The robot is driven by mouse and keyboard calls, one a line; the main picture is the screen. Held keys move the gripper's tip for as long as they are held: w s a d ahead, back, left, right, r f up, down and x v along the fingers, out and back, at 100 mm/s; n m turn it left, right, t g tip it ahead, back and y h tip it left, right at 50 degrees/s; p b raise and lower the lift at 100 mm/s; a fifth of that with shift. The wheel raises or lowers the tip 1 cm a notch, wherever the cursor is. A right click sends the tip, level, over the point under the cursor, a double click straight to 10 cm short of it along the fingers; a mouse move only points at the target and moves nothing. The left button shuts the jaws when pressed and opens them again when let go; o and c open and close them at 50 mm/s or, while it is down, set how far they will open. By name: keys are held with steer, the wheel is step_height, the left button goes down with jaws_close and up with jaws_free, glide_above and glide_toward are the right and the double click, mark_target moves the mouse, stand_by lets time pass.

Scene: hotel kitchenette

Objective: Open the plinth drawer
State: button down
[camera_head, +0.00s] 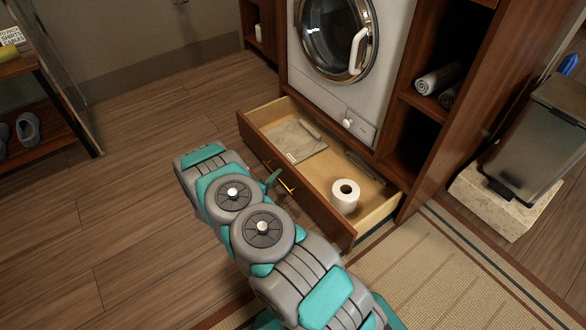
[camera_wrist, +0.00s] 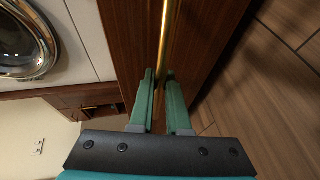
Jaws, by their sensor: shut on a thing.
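The plinth drawer (camera_head: 318,203) below the washing machine stands pulled out in the head view, its inside showing. It holds a toilet paper roll (camera_head: 345,196) and a flat grey item (camera_head: 296,140). Its brass bar handle (camera_head: 282,177) is on the dark wooden front; my arm covers part of it. In the wrist view the handle (camera_wrist: 166,40) runs down between the two green fingers of my gripper (camera_wrist: 162,85), which is shut on it. The drawer front (camera_wrist: 120,40) fills the middle of that view.
The washing machine (camera_head: 343,60) stands above the drawer, with an open shelf of rolled towels (camera_head: 438,78) beside it. A pedal bin (camera_head: 535,135) on a stone block is at the right. A woven rug (camera_head: 430,260) lies front right. Wooden floor (camera_head: 110,220) is clear at left.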

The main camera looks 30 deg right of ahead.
steer(key=s+a+b, duration=0.1)
steer(key=a+b, duration=0.1)
steer(key=a, duration=1.2)
steer(key=shift+a, duration=0.15)
steer(key=c, duration=1.2)
jaws_free()
steer(key=shift+o, duration=0.2)
steer(key=v, duration=0.7)
steer(key=shift+s+a, duration=0.2)
steer(key=shift+a, duration=0.15)
steer(key=shift+r, duration=0.1)
